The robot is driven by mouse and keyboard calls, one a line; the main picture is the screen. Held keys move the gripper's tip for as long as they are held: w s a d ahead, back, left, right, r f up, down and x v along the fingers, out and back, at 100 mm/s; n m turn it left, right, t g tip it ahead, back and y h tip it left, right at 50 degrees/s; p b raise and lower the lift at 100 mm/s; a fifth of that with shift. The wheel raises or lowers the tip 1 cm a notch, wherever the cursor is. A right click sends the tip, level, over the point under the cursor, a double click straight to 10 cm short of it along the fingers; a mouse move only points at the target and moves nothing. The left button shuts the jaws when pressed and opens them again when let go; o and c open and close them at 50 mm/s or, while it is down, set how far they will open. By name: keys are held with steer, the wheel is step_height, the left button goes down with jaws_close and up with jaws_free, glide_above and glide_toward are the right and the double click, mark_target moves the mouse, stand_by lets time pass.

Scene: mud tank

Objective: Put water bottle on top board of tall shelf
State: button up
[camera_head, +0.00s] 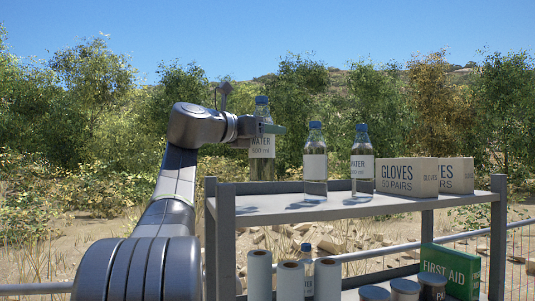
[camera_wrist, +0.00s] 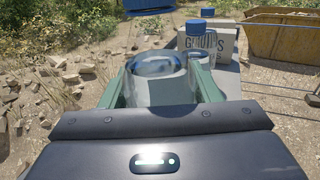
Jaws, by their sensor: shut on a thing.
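My gripper (camera_head: 272,128) is shut on a clear water bottle (camera_head: 261,148) with a blue cap and a white label. The bottle is upright over the left end of the tall shelf's top board (camera_head: 330,208), its base appearing slightly above the board. In the wrist view the green fingers of my gripper (camera_wrist: 160,85) flank the clear bottle (camera_wrist: 158,72). Two more water bottles stand on the top board, one in the middle (camera_head: 315,165) and one further right (camera_head: 362,165).
Two glove boxes (camera_head: 406,177) stand on the right of the top board. Lower down are white rolls (camera_head: 260,275), cans (camera_head: 404,289), another bottle (camera_head: 306,255) and a green first aid box (camera_head: 451,270). A yellow skip (camera_wrist: 285,40) shows in the wrist view. The board's front left is clear.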

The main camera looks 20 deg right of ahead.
mark_target(266, 151)
steer(key=shift+f, duration=2.7)
steer(key=o, duration=1.4)
steer(key=shift+c, duration=0.2)
steer(key=shift+r, duration=0.2)
steer(key=b+v, duration=0.2)
steer(key=v, duration=1)
steer(key=shift+b, duration=0.35)
steer(key=shift+d, duration=0.1)
